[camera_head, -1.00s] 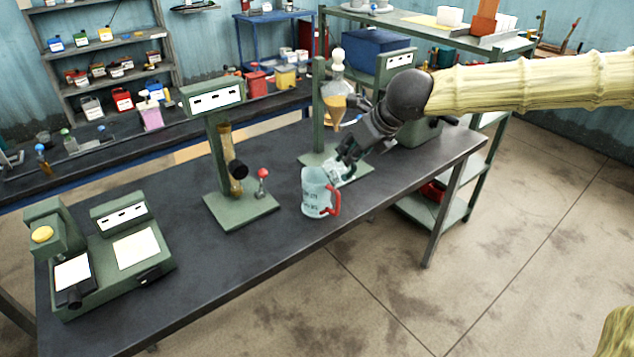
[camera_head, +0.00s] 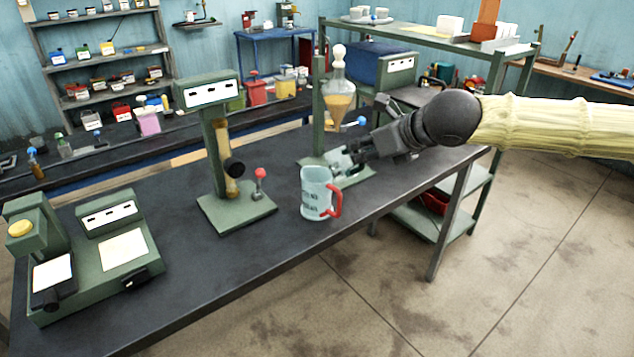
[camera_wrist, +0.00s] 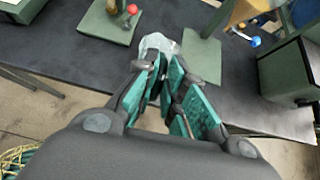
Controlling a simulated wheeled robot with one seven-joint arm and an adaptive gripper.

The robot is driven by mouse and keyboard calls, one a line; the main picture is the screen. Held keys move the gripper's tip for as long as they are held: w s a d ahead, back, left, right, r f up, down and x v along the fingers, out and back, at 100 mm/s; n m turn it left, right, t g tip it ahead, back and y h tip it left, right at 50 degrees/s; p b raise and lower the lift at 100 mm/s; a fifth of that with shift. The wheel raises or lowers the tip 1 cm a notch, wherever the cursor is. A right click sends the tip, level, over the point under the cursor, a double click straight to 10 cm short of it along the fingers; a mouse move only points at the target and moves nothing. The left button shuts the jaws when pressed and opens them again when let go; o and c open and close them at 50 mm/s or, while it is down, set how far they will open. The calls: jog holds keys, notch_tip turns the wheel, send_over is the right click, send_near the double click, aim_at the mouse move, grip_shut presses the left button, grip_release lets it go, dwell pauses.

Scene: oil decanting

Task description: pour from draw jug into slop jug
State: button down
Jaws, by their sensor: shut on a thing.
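A pale translucent jug with a red handle (camera_head: 318,194) stands upright on the bench, its handle towards the front right. Its lettering is not readable, nor can I see what is in it. My gripper (camera_head: 345,161) is just behind and above its right rim, reaching in from the right. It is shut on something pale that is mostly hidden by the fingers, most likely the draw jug. In the wrist view the teal finger pads of my gripper (camera_wrist: 167,85) close in, with a translucent jug (camera_wrist: 158,42) at the tips. I cannot tell which jug that is.
A green stand with a red-knobbed lever (camera_head: 260,180) is left of the jug. A glass funnel of amber oil (camera_head: 338,95) hangs on another stand close behind my gripper. A green instrument (camera_head: 90,255) is at the bench's left. The front bench top is clear.

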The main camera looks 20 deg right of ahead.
jog(key=s+d+f+t+y+b, duration=0.2)
jog(key=s+f+t+b, duration=0.4)
jog(key=b, duration=1.5)
jog(key=shift+s+d+f, duration=0.35)
jog(key=shift+f, duration=0.6)
jog(key=shift+s+d+f+t+b, duration=0.1)
jog(key=shift+s+t+b, duration=0.05)
jog(key=shift+t+b, duration=0.45)
